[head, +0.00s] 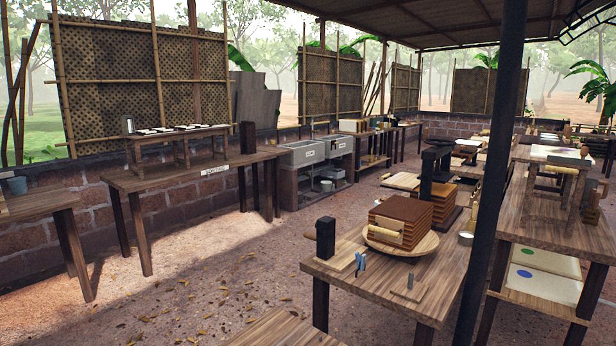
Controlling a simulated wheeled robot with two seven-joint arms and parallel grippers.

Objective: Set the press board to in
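I cannot tell for sure which thing is the press board. A pale roller (386,231) lies at the stack's front side. Behind the stack is a dark upright press-like device (433,166), partly hidden, with another layered brown block (452,204) at its foot. Neither of my grippers is in view.
A dark post (488,150) stands in front of the table's right part. A dark block (325,238) and blue clip (360,262) sit on the table. A long bench (190,172) and sinks (307,155) line the brick wall.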

